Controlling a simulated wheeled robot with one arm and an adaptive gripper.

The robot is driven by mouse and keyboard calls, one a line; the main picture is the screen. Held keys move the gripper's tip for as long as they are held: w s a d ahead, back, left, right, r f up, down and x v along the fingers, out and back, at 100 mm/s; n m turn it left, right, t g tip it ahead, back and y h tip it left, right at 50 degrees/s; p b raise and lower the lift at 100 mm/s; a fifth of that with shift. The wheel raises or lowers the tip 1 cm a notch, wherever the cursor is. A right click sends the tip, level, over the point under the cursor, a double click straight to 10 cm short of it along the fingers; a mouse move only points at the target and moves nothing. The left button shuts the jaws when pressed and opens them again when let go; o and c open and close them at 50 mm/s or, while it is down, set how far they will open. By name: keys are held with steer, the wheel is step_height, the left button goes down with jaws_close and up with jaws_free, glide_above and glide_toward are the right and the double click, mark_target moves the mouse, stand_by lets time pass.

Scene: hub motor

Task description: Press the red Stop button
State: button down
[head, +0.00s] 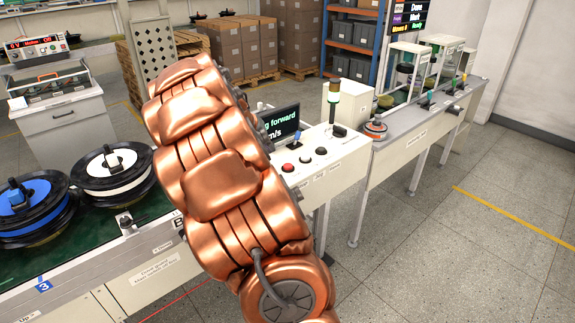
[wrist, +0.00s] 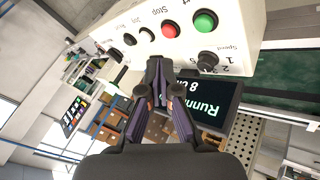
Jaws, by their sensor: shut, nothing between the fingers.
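The red Stop button (wrist: 169,31) is on the white control panel (wrist: 245,50) at the top of the wrist view, with the word Stop printed beside it. In the head view the red button (head: 287,168) shows just right of my copper-coloured arm. My gripper (wrist: 159,65) is shut and empty. Its fingertips show below the red button in the wrist view, and I see no contact with it. In the head view my arm hides most or all of the gripper.
A green button (wrist: 204,21) and a black Speed knob (wrist: 207,61) sit beside the red one, with black controls (wrist: 147,34) on its other side. A screen (head: 281,124) stands behind the panel. A signal post (head: 333,95) rises at the panel's right.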

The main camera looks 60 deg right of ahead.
steer(key=h, duration=0.2)
glide_above(287, 166)
step_height(287, 166, down, 3)
steer(key=shift+w+r+m, duration=0.15)
steer(key=shift+m, duration=0.25)
step_height(287, 166, down, 7)
steer(key=shift+f+b, duration=0.2)
steer(key=shift+b, duration=0.1)
steer(key=shift+f+b, duration=0.75)
steer(key=shift+b, duration=0.1)
steer(key=shift+f+b, duration=0.95)
steer(key=shift+b, duration=0.65)
stand_by(1.4)
steer(key=shift+r, duration=1.05)
steer(key=shift+r+p, duration=0.4)
steer(key=shift+r, duration=2.05)
